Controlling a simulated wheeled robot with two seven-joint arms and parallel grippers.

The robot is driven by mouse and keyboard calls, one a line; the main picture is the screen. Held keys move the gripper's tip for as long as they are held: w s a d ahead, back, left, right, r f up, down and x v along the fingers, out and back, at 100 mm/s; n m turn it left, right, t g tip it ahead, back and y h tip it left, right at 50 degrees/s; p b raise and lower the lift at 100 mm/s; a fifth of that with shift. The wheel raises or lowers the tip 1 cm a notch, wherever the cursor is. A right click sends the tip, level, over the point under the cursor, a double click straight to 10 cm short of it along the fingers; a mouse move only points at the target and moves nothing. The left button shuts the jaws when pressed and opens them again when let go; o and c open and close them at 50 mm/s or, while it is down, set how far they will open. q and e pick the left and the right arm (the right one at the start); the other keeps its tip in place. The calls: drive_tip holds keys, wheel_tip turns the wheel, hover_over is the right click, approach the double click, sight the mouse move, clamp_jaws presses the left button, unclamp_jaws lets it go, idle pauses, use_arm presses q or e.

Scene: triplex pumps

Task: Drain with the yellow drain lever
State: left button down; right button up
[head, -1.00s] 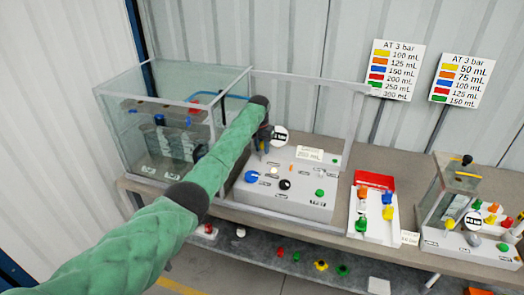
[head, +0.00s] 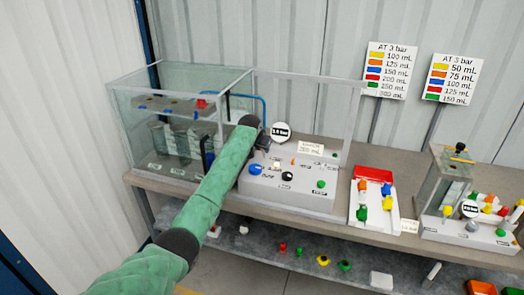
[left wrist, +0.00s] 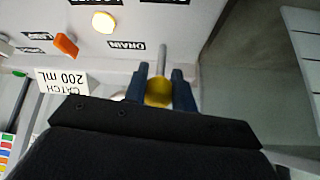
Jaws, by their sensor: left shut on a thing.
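In the left wrist view my left gripper (left wrist: 160,76) is shut on the yellow drain lever (left wrist: 158,92). The lever has a round yellow knob and a thin grey stem, and it stands near the DRAIN label (left wrist: 126,45) on the light panel. In the head view my left gripper (head: 260,143) is at the back left of the grey control panel (head: 310,192), beside a round gauge (head: 281,131). There the lever is mostly hidden behind the gripper and arm. My right gripper is not in view.
A glass tank (head: 165,150) stands left of the panel. A white tray (head: 368,217) with coloured caps and a smaller pump unit (head: 455,225) stand to the right. A CATCH 200 mL card (left wrist: 63,82) is close to the gripper. Loose parts lie on the lower shelf.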

use_arm(q)
drive_tip(key=shift+s+a+f+t, duration=0.1)
drive_tip(key=shift+s+f+t, duration=0.2)
drive_tip(key=shift+t, duration=0.2)
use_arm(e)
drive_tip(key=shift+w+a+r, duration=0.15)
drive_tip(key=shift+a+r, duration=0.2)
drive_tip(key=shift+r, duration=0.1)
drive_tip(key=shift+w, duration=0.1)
use_arm(q)
drive_tip(key=c, duration=1.1)
unclamp_jaws()
drive_tip(key=shift+c, duration=0.2)
drive_tip(key=shift+r, duration=0.1)
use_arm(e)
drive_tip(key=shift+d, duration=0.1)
use_arm(q)
drive_tip(key=shift+s+r+b, duration=0.1)
drive_tip(key=shift+s+b, duration=0.05)
drive_tip(key=shift+b, duration=0.2)
